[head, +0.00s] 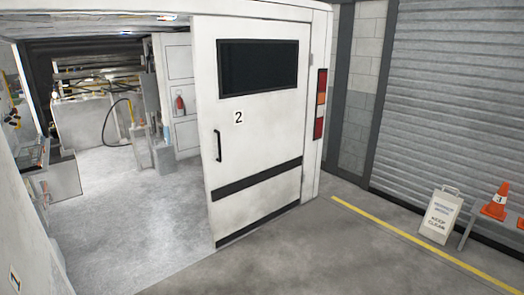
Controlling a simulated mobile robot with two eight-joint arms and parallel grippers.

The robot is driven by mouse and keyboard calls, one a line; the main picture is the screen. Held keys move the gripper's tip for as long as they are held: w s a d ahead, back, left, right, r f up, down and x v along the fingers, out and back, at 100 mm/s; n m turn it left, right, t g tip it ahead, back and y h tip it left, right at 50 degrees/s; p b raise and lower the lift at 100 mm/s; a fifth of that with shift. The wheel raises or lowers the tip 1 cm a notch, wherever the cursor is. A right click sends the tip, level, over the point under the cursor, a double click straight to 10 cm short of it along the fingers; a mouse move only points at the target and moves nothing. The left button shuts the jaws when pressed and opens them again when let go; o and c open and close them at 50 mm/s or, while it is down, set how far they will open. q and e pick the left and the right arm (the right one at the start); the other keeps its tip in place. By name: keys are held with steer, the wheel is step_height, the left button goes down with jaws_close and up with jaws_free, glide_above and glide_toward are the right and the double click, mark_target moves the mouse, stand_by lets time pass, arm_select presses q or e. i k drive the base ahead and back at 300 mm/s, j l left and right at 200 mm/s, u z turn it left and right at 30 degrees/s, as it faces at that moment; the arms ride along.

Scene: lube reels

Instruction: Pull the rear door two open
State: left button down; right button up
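The rear door two (262,130) is a white panel with a dark window, a "2" label and a black stripe. It hangs at the right side of the vehicle's rear opening and stands partly ajar, its left edge apart from the opening's left side. Its black vertical handle (217,146) is near the left edge. Neither of my grippers shows in the head view.
Through the opening are a grey floor (130,200), shelving and a red extinguisher (180,104). At right stand a white floor sign (440,215), an orange cone (496,202) and a roller shutter (450,100). Concrete in front of the door is clear, with a yellow line (420,242).

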mark_target(251, 75)
steer(key=i+u, duration=0.3)
steer(key=i, duration=0.15)
steer(key=i+l+u, duration=0.15)
steer(key=i+u, duration=0.15)
steer(key=i+l+u, duration=0.3)
steer(key=i, duration=1.35)
steer(key=i+j+z, duration=0.15)
steer(key=i, duration=1)
